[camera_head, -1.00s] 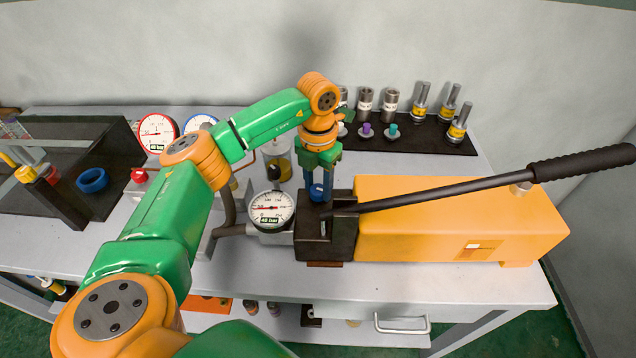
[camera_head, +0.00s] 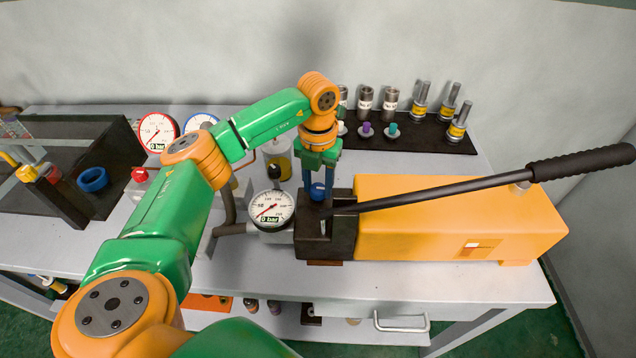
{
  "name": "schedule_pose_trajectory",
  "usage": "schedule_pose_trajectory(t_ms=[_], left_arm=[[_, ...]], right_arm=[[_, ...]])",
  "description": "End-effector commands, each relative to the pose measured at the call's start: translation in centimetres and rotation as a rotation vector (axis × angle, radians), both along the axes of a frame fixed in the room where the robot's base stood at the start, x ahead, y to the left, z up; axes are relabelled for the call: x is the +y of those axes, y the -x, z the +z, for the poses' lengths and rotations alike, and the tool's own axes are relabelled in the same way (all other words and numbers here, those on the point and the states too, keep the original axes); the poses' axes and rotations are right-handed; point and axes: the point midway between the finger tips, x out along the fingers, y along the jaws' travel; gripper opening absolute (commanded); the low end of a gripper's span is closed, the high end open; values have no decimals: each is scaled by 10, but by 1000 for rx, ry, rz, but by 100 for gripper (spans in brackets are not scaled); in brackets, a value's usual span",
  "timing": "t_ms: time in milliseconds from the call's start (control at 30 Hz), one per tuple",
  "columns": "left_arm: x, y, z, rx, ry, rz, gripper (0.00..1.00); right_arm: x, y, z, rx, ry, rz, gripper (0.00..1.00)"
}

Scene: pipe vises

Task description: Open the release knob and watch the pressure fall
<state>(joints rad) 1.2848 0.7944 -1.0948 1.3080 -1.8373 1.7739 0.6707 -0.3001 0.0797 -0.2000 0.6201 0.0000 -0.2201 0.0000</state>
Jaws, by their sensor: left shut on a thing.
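The blue release knob (camera_head: 318,191) sits on top of the dark block (camera_head: 325,238) at the left end of the orange hand pump (camera_head: 450,222). My left gripper (camera_head: 318,188) comes down from above and is shut on the knob, its fingers on either side. The white gauge (camera_head: 271,208) beside the block reads 0 bar, its needle at the low end. A red-rimmed gauge (camera_head: 158,132) at the back also reads 0 bar. My right gripper is not in view.
The long black pump lever (camera_head: 480,184) reaches to the upper right over the pump. A dark mat (camera_head: 440,142) at the back holds several metal fittings. A black rig with a blue ring (camera_head: 92,179) stands at the left. The front of the table (camera_head: 440,280) is clear.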

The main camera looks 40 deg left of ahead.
Motion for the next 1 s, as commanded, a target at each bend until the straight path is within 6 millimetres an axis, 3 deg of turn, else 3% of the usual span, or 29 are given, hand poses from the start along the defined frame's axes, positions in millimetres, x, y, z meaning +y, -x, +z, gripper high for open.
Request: schedule_pose_trajectory(t_ms=[33,67,167,467,800,1000], left_arm=[[0,-2,2,-8,-1,1,0],[0,-2,2,-8,0,1,46],[0,-1,2,-7,-1,1,73],[0,-1,2,-4,0,0,74],[0,-2,63,-8,0,0,74],[0,-1,72,-4,0,-1,74]], right_arm=[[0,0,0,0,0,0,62],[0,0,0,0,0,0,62],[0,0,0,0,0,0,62],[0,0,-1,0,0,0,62],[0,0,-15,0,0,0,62],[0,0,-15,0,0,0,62]])
